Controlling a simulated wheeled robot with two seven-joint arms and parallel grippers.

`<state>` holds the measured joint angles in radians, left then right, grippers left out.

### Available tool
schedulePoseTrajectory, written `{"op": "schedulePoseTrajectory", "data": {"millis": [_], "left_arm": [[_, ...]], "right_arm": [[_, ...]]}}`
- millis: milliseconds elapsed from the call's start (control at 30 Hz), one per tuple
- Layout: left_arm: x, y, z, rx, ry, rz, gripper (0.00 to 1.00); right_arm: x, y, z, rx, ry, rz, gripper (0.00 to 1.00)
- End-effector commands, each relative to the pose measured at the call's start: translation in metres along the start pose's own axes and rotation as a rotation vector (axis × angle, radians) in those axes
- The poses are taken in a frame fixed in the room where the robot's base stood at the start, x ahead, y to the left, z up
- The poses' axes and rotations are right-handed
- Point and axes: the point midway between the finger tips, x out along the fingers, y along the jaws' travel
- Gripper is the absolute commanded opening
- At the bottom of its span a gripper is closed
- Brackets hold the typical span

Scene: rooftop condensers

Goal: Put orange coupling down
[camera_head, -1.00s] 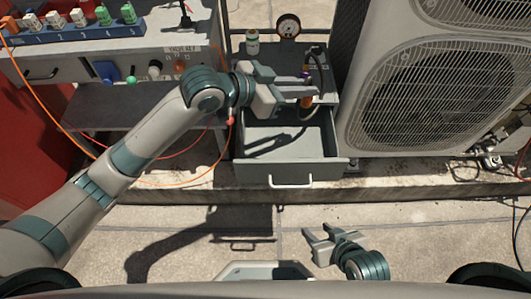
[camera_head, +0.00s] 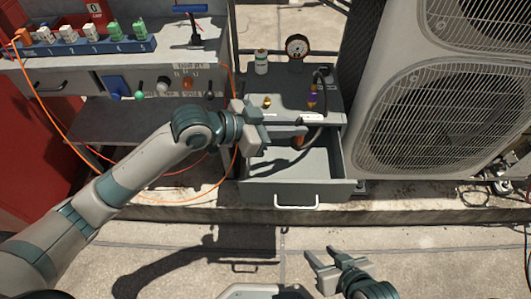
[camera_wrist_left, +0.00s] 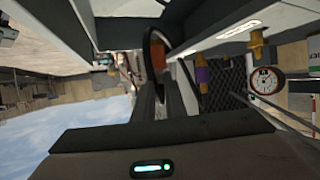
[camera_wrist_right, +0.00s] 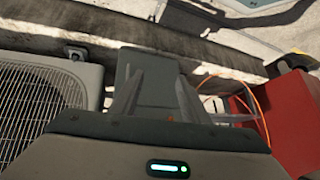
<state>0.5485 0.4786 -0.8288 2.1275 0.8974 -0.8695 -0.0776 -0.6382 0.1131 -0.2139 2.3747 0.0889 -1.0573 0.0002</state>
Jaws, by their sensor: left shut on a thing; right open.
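The orange coupling (camera_head: 298,143) is in the jaws of my left gripper (camera_head: 302,132), at the end of a dark hose (camera_head: 322,105). It shows above the open grey drawer (camera_head: 345,190) in the head view; I cannot tell how high. In the left wrist view the orange coupling (camera_wrist_left: 157,54) sits between the fingers, partly hidden by them and the hose. My right gripper (camera_head: 320,257) is open and empty, low in front.
A brass fitting (camera_head: 267,103), a white-capped bottle (camera_head: 261,63) and a gauge (camera_head: 297,47) stand on the cabinet top. A large condenser (camera_head: 435,110) stands close on the right. A bench (camera_head: 130,75) with an orange cable is on the left. Paving in front is clear.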

Motion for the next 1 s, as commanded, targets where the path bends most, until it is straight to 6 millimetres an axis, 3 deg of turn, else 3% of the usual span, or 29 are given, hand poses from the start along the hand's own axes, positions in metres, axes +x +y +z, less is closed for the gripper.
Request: {"op": "schedulePoseTrajectory", "data": {"millis": [100, 300, 833, 1000], "left_arm": [[-0.016, -0.004, 0.025, -0.003, -0.003, -0.002, 0.00], [-0.038, -0.008, 0.054, -0.002, -0.002, -0.001, 0.00], [-0.045, -0.009, 0.064, 0.000, 0.001, 0.000, 0.00], [-0.038, -0.009, 0.080, -0.004, 0.000, 0.000, 0.00]], "right_arm": [[0.003, -0.003, -0.002, 0.003, 0.022, -0.008, 0.42], [0.004, -0.009, -0.009, 0.009, 0.070, -0.025, 0.42], [0.003, -0.012, -0.011, 0.001, 0.086, -0.035, 0.42], [0.004, -0.016, -0.021, 0.000, 0.143, -0.040, 0.42]]}}
